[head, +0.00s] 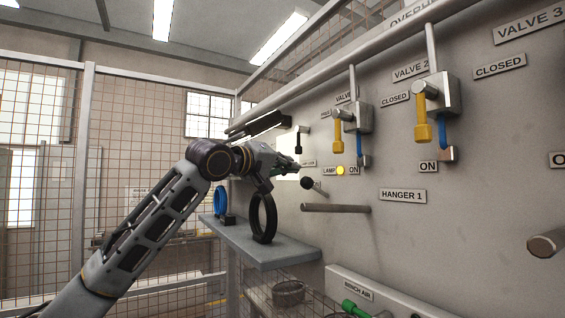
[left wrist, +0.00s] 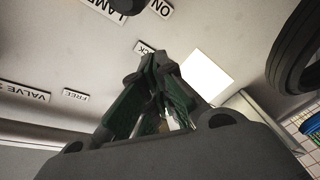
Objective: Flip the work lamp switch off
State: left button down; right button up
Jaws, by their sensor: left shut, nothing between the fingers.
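My right gripper is out of view.
A grey shelf (head: 270,252) below my left arm carries a black ring (head: 263,218) and a blue ring (head: 220,200). A hanger bar (head: 336,208) juts out below the switch. Yellow valve handles (head: 422,118) project at the right. Mesh fencing stands left.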

aim_at(315, 188)
pick_arm(q)
jog(key=shift+s+d+f, duration=0.3)
jog(key=shift+s+f, duration=0.25)
jog(key=shift+s, duration=0.15)
jog(key=shift+s+d+f, duration=0.3)
jog(key=shift+s+f, duration=0.2)
jog(key=shift+s, duration=0.15)
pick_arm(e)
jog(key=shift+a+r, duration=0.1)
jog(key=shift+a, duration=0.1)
pick_arm(q)
jog(key=shift+f, duration=0.1)
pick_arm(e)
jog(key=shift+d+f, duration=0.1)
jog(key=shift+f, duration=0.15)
pick_arm(q)
jog(key=shift+f+b, duration=0.1)
jog(key=shift+b, duration=0.45)
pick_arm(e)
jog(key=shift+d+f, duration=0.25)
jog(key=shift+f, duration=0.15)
pick_arm(q)
jog(key=shift+s+a, duration=0.1)
jog(key=shift+s+a+f+t+h+b, duration=0.1)
jog(key=shift+f+t+h+b, duration=0.25)
jog(key=shift+b, duration=0.3)
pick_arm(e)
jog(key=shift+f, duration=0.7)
